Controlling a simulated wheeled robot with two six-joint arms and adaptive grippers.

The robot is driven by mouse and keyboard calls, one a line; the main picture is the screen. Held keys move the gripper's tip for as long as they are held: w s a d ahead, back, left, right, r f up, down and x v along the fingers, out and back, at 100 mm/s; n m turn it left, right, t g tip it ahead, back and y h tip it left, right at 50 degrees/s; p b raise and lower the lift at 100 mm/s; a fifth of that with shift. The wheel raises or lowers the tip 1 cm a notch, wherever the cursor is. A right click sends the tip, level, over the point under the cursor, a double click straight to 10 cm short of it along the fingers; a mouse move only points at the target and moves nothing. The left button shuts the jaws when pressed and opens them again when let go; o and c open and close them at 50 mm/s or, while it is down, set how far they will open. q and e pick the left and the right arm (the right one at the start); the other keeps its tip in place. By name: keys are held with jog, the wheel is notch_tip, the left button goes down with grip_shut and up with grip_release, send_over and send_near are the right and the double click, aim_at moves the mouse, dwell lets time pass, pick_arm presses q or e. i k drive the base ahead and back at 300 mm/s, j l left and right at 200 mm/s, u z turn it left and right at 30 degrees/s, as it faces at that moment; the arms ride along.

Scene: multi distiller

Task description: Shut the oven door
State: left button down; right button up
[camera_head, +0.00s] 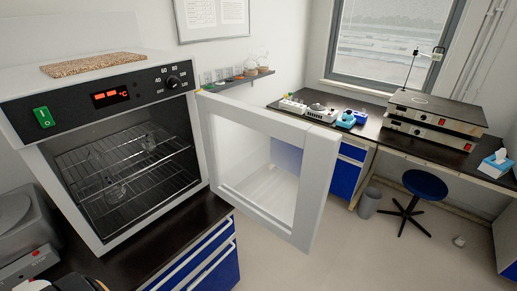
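The white lab oven (95,245) stands on a dark bench at the left of the head view. Its black front panel (75,108) has a lit red display, a green switch and a dial. The oven door (308,215) stands wide open. It is hinged at the oven's right side and swings out to the right, with a white frame around a clear window. Inside the oven are wire racks (105,165) with some clear glassware on them. Neither of my grippers is in view.
A dark bench (180,235) with blue drawers (215,270) carries the oven. A wall shelf (235,82) with glassware is behind the door. A blue stool (425,184) and a bin (369,203) stand at the right.

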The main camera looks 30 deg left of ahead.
aim_at(276, 169)
jog(key=i+l+u, duration=0.1)
jog(key=i+u, duration=0.2)
jog(key=u, duration=0.15)
jog(key=i+l+u, duration=0.2)
jog(key=u, duration=0.25)
jog(key=i+l+u, duration=0.3)
jog(key=u, duration=0.2)
jog(key=i+l+u, duration=0.15)
jog(key=l+u, duration=0.3)
jog(key=i+l+u, duration=0.1)
jog(key=l+u, duration=1.2)
jog(key=k+l+z, duration=0.1)
jog(key=k+l, duration=1.15)
jog(key=k+l+z, duration=0.15)
jog(key=k+l, duration=0.45)
jog(key=l, duration=0.15)
